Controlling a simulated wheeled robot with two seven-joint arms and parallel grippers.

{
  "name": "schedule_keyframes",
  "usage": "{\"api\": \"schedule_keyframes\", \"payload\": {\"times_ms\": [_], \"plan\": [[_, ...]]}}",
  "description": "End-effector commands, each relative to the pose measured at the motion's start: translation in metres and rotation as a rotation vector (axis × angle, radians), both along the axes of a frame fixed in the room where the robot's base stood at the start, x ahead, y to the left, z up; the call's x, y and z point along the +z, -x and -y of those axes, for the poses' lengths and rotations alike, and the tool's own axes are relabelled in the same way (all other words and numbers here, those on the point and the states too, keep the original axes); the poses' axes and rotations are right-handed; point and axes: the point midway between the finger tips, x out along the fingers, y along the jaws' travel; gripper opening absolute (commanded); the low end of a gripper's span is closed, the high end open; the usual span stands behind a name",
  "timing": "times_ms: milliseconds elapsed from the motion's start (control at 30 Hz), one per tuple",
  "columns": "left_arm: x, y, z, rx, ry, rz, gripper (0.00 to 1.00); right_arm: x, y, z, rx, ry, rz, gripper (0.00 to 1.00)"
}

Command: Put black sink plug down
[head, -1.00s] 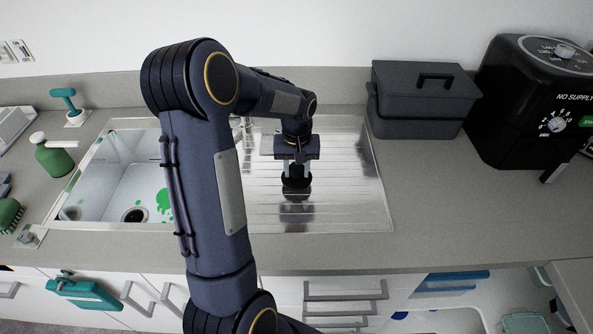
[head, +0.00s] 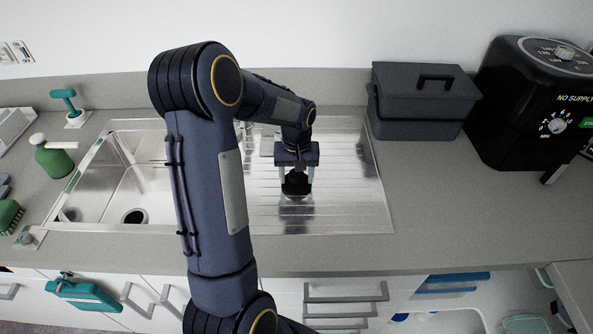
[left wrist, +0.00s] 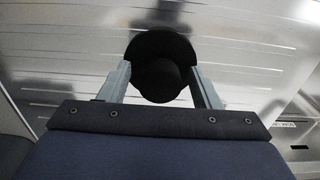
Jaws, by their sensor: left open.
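The black sink plug (head: 296,186) sits on the ribbed metal drainboard (head: 350,190), right of the sink bowl. My left gripper (head: 295,180) is above it, pointing down, with its two fingers apart on either side of the plug. The left wrist view shows the round plug (left wrist: 160,72) between and beyond the open fingers. Whether a finger still touches it I cannot tell. My right gripper is not in view.
The sink bowl (head: 110,205) is left of my left arm, with a dark drain hole (head: 135,216). A dark toolbox (head: 420,103) and a black appliance (head: 530,105) stand at the right. The drainboard's right part and the front right counter (head: 480,220) are clear.

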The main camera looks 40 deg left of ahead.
Motion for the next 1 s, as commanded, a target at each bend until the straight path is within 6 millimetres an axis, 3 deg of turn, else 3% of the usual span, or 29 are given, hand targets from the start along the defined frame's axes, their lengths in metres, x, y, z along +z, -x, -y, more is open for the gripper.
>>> {"api": "schedule_keyframes", "payload": {"times_ms": [167, 600, 767, 867, 1000], "plan": [[0.017, -0.001, 0.000, 0.000, -0.002, 0.005, 0.58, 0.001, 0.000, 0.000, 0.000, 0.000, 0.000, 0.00], [0.105, -0.001, 0.000, 0.000, -0.001, 0.006, 0.58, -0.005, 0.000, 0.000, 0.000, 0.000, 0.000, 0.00], [0.121, 0.000, 0.000, -0.002, 0.001, 0.003, 0.58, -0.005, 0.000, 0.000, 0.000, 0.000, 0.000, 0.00], [0.130, 0.007, 0.007, -0.022, 0.013, 0.024, 0.58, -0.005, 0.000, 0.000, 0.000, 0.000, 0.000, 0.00], [0.148, 0.039, 0.036, -0.107, 0.063, 0.115, 0.58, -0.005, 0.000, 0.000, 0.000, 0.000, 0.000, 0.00]]}}
